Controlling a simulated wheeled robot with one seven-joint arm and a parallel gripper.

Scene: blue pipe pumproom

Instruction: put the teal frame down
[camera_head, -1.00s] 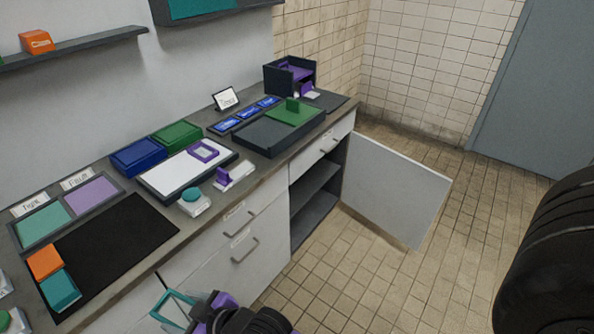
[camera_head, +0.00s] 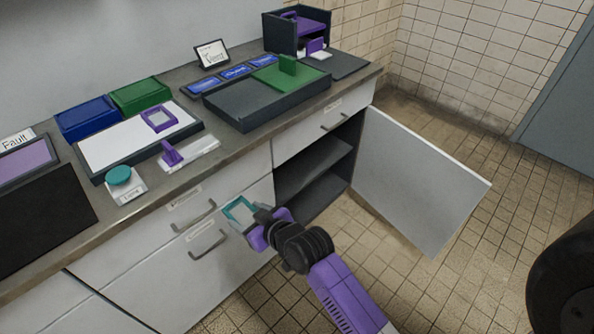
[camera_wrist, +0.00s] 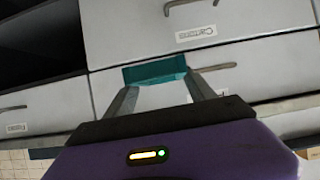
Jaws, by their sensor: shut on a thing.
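The teal frame (camera_head: 238,211) is a small square ring held by my gripper (camera_head: 250,217) in front of the drawers, below the counter top. In the wrist view, the teal frame (camera_wrist: 155,72) spans between the two fingertips of my gripper (camera_wrist: 158,82), which is shut on it. A purple frame (camera_head: 159,118) lies on a white board with a dark rim (camera_head: 196,127) on the counter.
The counter (camera_head: 240,146) carries a dark tray (camera_head: 243,108) with a green plate, blue and green boxes, a teal button (camera_head: 119,175) and a black mat (camera_head: 40,222). A cabinet door (camera_head: 415,180) stands open at right. Drawer handles (camera_head: 208,244) project near my gripper.

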